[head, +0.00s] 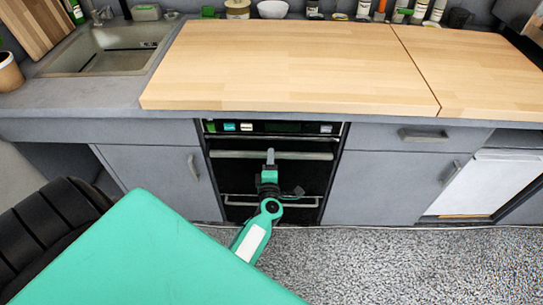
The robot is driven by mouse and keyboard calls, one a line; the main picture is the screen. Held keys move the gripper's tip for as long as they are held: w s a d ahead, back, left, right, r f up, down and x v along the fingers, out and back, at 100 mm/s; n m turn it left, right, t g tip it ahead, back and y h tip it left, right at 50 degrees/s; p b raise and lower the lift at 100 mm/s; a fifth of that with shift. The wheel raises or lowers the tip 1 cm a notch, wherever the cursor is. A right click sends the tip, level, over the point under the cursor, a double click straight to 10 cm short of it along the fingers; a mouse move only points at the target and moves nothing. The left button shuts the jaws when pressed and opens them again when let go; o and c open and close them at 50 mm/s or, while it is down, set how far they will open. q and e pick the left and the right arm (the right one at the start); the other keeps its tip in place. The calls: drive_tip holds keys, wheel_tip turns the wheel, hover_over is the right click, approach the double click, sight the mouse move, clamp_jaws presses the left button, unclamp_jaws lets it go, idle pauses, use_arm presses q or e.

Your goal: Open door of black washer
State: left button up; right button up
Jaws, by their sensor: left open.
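The black washer (229,175) is built in under the counter, between grey cabinets. It has a control strip (285,127) along its top, a long horizontal handle bar (305,156) below that, and a second thin bar lower down. Its door looks shut. My left gripper (270,156) is in front of the door, at the middle of the upper handle bar. It is open, and I cannot tell whether its fingers touch or straddle the bar. My left forearm hides part of the lower front. My right gripper is not in view.
A wooden countertop (290,65) overhangs the washer. Grey cabinets with handles stand on both sides, with a sink (115,60) at upper left. A white panel (490,182) is at the right. The speckled floor (400,265) in front is clear.

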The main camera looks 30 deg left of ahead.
use_arm(q)
drive_tip(key=shift+x, duration=1.5)
clamp_jaws()
